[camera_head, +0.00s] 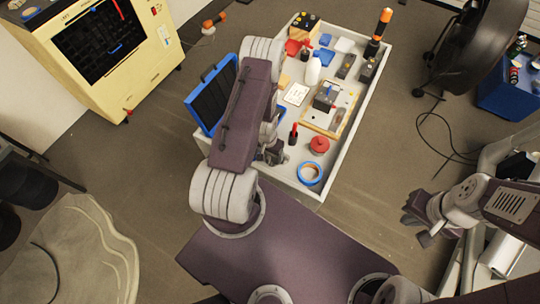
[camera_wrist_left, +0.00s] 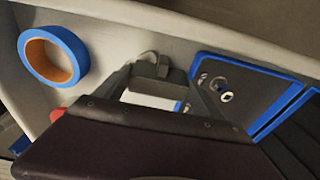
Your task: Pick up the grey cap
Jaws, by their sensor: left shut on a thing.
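My left gripper (camera_head: 272,154) is low inside the near left part of the white workbench tray (camera_head: 308,189). In the left wrist view its fingertips (camera_wrist_left: 158,76) are closed together on a small grey, rounded piece, which appears to be the grey cap (camera_wrist_left: 149,57). The cap is mostly hidden by the fingers, and I cannot make it out in the head view. I cannot tell whether it is clear of the tray floor. My right gripper (camera_head: 424,224) is off to the right, away from the tray, and its finger gap is unclear.
A blue tape roll (camera_head: 310,173) lies in the tray's near corner, beside a red round object (camera_head: 319,145). A blue-framed black panel (camera_head: 213,98) leans at the tray's left side. Tools and a white bottle (camera_head: 313,71) fill the far half. Tray walls surround my left gripper.

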